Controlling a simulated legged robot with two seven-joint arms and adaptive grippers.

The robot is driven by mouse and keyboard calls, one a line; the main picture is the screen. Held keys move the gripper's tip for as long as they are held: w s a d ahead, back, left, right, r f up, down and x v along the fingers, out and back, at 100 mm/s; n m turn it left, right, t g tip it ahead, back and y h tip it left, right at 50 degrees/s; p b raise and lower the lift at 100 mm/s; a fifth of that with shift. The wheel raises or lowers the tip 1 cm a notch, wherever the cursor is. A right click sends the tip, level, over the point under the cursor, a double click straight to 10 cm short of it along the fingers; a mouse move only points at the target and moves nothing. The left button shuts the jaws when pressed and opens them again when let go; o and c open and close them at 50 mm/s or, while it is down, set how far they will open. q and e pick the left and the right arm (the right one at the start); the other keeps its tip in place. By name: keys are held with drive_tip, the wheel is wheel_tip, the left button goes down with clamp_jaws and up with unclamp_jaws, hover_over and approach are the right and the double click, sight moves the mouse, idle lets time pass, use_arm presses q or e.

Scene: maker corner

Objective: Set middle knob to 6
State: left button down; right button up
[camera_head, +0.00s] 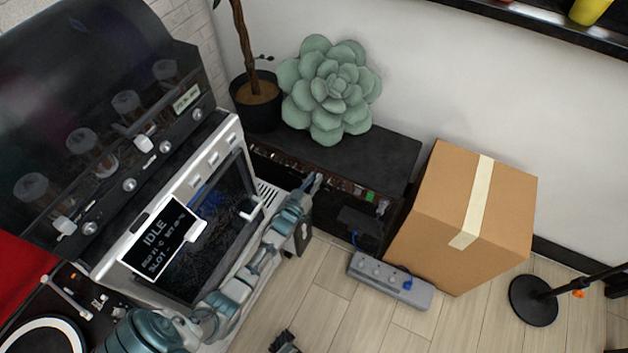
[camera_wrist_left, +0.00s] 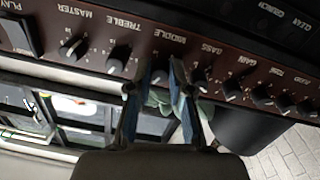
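The amplifier (camera_head: 365,150) is a low black box with a row of knobs on its brown front panel. In the left wrist view the panel (camera_wrist_left: 215,60) shows upside down, with printed knob labels. The middle knob (camera_wrist_left: 160,77), under the label MIDDLE, is black and partly hidden by the fingers. My left gripper (camera_head: 314,181) reaches the amplifier's front from below. In the wrist view its two bluish fingers (camera_wrist_left: 162,68) are apart, one on each side of the middle knob. I cannot tell whether they touch it. The knob's setting is not readable.
The treble knob (camera_wrist_left: 116,65) and bass knob (camera_wrist_left: 199,86) sit close beside the fingers. A green succulent cushion (camera_head: 330,88) lies on the amplifier. A cardboard box (camera_head: 475,195) and a power strip (camera_head: 390,281) are to the right. A black machine with a screen (camera_head: 160,240) stands left.

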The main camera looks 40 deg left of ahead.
use_arm(q)
drive_tip(key=shift+m, duration=0.3)
drive_tip(key=c, duration=1.3)
unclamp_jaws()
drive_tip(key=shift+c, duration=0.2)
drive_tip(key=shift+s+f, duration=0.1)
drive_tip(key=shift+s, duration=0.1)
drive_tip(key=v, duration=1.1)
drive_tip(key=shift+s, duration=0.3)
